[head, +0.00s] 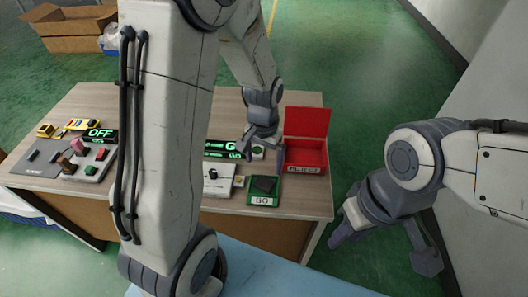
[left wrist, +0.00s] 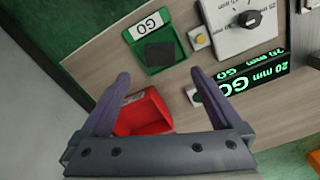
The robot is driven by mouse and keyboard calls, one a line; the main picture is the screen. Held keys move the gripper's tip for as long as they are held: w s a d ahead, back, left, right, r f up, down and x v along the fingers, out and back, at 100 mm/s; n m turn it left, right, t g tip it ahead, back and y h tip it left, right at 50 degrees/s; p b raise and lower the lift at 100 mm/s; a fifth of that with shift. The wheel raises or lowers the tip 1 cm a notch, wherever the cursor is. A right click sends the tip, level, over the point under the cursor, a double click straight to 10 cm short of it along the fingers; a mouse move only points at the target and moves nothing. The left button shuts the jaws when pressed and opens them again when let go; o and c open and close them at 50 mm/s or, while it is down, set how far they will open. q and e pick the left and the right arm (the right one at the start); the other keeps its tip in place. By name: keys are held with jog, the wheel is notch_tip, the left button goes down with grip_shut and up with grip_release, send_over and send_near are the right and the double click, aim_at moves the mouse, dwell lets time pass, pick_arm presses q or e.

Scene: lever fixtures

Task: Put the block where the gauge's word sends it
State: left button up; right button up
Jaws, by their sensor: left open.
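The gauge's lit display (left wrist: 240,85) reads "20 mm GO" in green in the left wrist view. In the head view the display (head: 222,150) is partly hidden by my left arm. A green tray (head: 264,200) labelled "GO" holds a dark square piece (head: 264,184); it also shows in the left wrist view (left wrist: 160,55). I cannot tell for sure whether this piece is the block. A red bin (head: 305,157) with a raised lid stands beside the tray. My left gripper (head: 260,138) is open and empty above the table, near the bin. My right gripper (head: 385,248) looks open, off the table's right side.
A white dial box (head: 216,180) with a black knob stands left of the green tray. A panel with an "OFF" display (head: 99,133), levers and buttons is at the table's left. Bare wood (head: 290,205) shows at the right front.

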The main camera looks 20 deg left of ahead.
pick_arm(q)
jog(key=s+d+r+m, duration=0.3)
jog(key=s+d+r, duration=0.4)
jog(key=d+r, duration=0.1)
jog(key=s+d+r+m, duration=0.1)
jog(key=s+d, duration=0.1)
jog(key=s, duration=0.3)
jog(key=s+d+r+m+h, duration=0.1)
jog(key=s+d+r+m, duration=0.1)
jog(key=s, duration=0.4)
jog(key=shift+d+r, duration=0.15)
jog(key=shift+d, duration=0.15)
